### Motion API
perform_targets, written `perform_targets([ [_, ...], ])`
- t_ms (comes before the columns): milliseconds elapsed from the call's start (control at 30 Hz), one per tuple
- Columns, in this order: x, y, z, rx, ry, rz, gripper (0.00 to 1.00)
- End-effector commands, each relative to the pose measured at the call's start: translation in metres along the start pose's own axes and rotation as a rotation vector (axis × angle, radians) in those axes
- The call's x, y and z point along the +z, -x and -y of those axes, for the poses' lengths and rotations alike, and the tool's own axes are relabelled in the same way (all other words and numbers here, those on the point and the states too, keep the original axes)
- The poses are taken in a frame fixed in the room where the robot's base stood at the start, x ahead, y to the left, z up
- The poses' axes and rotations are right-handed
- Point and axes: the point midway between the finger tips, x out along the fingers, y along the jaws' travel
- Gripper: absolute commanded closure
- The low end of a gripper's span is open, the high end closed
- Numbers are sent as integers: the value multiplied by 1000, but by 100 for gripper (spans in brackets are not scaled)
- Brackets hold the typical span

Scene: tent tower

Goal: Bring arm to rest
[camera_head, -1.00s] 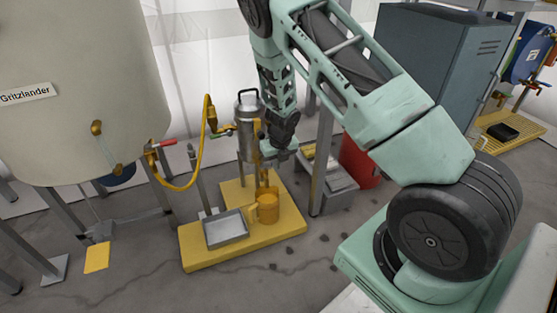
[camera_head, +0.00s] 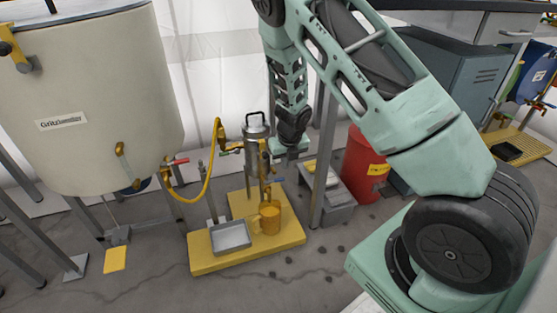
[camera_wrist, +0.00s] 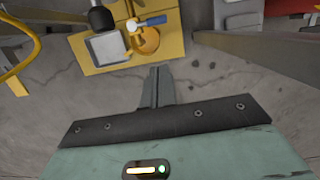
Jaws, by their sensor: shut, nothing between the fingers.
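My gripper shows in the wrist view (camera_wrist: 158,88) with its two fingers together and nothing between them. Below the fingertips there is bare grey floor. The fingers themselves are hard to make out in that view. The gripper appears apart from the yellow stand.
A yellow base (camera_head: 205,258) carries a grey tray (camera_head: 231,237) and an orange mug (camera_head: 270,218). A large tank (camera_head: 90,110) with a yellow hose stands left. A red bin (camera_head: 362,165) and a grey cabinet (camera_head: 455,85) are behind right.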

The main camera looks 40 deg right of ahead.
Motion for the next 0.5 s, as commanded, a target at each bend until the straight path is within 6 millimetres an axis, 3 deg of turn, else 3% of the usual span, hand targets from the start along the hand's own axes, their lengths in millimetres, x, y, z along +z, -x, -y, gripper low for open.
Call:
perform_targets([
  [300,2,12,-8,7,-36,16,100],
  [367,6,21,-21,21,-103,43,100],
  [500,11,65,-71,75,-423,129,100],
])
